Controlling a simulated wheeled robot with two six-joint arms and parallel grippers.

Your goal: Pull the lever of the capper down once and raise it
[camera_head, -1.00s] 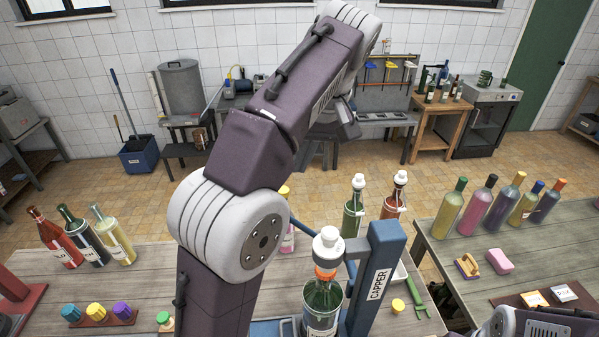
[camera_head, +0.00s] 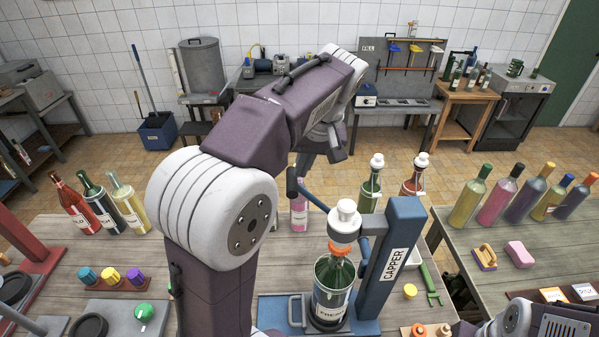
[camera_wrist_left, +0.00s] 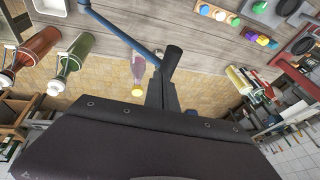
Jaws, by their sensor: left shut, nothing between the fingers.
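The blue capper (camera_head: 395,250) stands on the near table, its column to the right of a dark green bottle (camera_head: 331,285). An orange cap (camera_head: 341,248) is at the bottle's top, under the white capper head (camera_head: 345,215). The lever (camera_head: 312,196) slants up to the left, ending in a dark grip (camera_head: 291,183). In the left wrist view the dark grip (camera_wrist_left: 173,60) appears just ahead of my fingers. My left gripper (camera_head: 328,153) is shut and empty, above and right of the grip in the head view; contact cannot be told. My right gripper is out of view.
Wine bottles (camera_head: 103,205) stand at the left, with a rack of coloured caps (camera_head: 112,280) below. Two white-capped bottles (camera_head: 370,185) stand behind the capper. A right-hand table holds several bottles (camera_head: 512,195), a sponge (camera_head: 519,254) and a brush (camera_head: 485,257).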

